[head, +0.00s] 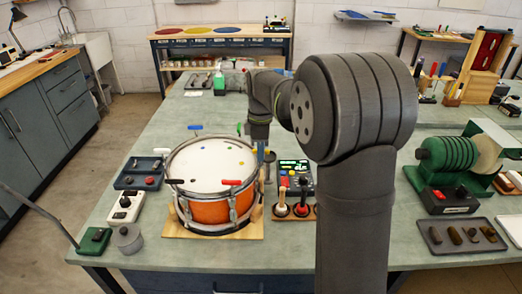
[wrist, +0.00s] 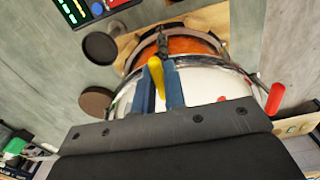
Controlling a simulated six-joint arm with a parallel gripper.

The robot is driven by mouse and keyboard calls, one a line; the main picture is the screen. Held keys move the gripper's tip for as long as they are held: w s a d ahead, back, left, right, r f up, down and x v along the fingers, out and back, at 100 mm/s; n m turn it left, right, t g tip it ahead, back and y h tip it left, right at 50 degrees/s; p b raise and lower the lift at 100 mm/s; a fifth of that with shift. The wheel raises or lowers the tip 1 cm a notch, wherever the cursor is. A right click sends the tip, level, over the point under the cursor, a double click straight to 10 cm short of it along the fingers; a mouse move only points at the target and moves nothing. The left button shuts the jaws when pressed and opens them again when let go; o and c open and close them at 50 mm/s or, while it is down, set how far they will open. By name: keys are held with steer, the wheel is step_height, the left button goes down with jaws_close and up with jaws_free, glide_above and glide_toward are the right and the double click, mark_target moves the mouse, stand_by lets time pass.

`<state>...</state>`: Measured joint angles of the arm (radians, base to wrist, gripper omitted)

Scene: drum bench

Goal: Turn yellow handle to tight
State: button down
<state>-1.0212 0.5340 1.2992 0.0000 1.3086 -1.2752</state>
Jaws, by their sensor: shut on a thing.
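The drum (head: 212,170) has a white head and an orange shell and stands upright on a wooden base (head: 250,230); it also shows in the wrist view (wrist: 200,84). My gripper (head: 261,152) reaches down at the drum's right rim. In the wrist view, its two blue fingers (wrist: 159,88) are shut on the yellow handle (wrist: 156,72), which lies between them above the rim. The head view hides most of the yellow handle behind my gripper. How tight it is cannot be told.
Other rim handles are red (head: 231,182), black (head: 174,181), blue (head: 195,127) and green (head: 239,129). A joystick tray (head: 294,212) and a panel (head: 297,172) stand close on the right. A blue tray (head: 143,172) stands left. The bench behind the drum is mostly clear.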

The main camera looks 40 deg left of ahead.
steer(key=m, duration=0.5)
steer(key=shift+m, duration=0.4)
steer(key=m, duration=1.2)
steer(key=shift+m, duration=0.3)
steer(key=m, duration=1.2)
steer(key=shift+r+m, duration=0.1)
steer(key=shift+m, duration=0.3)
steer(key=m, duration=1.1)
steer(key=shift+m, duration=0.4)
steer(key=m, duration=0.5)
steer(key=shift+m, duration=0.4)
